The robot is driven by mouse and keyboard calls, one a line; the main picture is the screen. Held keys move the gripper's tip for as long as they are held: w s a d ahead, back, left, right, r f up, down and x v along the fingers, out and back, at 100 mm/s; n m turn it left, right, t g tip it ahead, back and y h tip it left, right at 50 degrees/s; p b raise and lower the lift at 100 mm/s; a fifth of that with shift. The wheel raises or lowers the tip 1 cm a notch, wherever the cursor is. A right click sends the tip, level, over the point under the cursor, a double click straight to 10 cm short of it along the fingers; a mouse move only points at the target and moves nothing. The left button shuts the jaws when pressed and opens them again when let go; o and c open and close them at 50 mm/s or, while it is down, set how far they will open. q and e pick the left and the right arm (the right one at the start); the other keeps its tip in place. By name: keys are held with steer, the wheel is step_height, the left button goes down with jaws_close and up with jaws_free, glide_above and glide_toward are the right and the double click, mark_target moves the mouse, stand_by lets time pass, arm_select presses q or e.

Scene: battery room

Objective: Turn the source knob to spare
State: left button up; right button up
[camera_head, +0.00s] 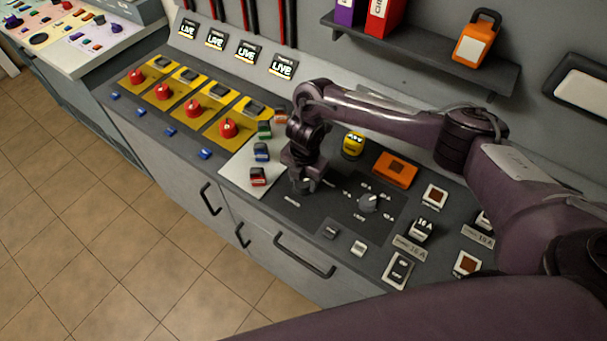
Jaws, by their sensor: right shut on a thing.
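My right gripper (301,181) reaches down to the left part of the dark control panel (317,211) on the console top. It is shut on a knob there, taken to be the source knob. The gripper covers that knob, so its pointer and setting cannot be told. Small white lettering shows around it, too small to read surely. A second, grey round knob (369,203) stands uncovered to the right, with a ring of small markings. My left gripper is not in view.
Red knobs on yellow plates (228,128) stand to the left. Blue, green and red switches (261,152) sit close beside the gripper. A yellow button (353,144), an orange block (396,169) and several rocker switches (398,270) lie to the right. A shelf (430,55) overhangs the back.

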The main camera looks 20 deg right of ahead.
mark_target(304, 181)
steer(key=shift+w+r+m+p, duration=0.15)
steer(key=shift+m+p, duration=0.45)
steer(key=shift+m, duration=0.6)
steer(key=o, duration=1)
steer(key=shift+r, duration=0.35)
steer(key=r, duration=0.7)
steer(key=shift+s+p, duration=0.2)
steer(key=shift+p, duration=0.1)
